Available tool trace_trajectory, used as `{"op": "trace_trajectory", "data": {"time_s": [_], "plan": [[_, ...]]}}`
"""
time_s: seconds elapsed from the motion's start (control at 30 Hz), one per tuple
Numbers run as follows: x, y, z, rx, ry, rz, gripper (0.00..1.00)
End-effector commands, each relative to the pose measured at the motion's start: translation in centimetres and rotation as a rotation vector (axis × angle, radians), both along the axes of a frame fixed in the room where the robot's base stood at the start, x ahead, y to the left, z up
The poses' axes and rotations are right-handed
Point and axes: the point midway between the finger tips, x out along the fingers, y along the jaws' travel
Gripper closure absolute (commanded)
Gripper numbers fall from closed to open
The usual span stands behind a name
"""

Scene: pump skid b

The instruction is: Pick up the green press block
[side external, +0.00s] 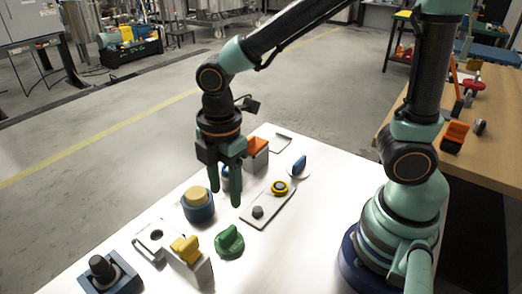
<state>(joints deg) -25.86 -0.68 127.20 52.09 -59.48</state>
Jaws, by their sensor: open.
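The green press block (229,242) sits on the white tabletop, near the front middle. It looks like a rounded piece with a raised ridge on top. My gripper (230,198) points down with its two green fingers apart and nothing visible between them. In the picture the fingertips are above the green block and apart from it. Their exact height over the table is hard to tell from this one view.
A blue cylinder with a tan top (198,206) stands left of my fingers. A plate with knobs (268,207) lies to their right. A yellow-topped grey block (190,258) is left of the green block. An orange-topped block (256,150) stands behind. Bare tabletop lies right of the green block.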

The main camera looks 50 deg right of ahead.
Motion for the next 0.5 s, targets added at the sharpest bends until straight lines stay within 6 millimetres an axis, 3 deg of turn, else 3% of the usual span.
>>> {"op": "trace_trajectory", "data": {"time_s": [0.17, 0.5], "plan": [[-0.3, 0.8, -1.4, -0.014, 0.026, 0.085, 0.45], [-0.3, 0.7, -6.6, -0.014, 0.026, 0.083, 0.45]]}}
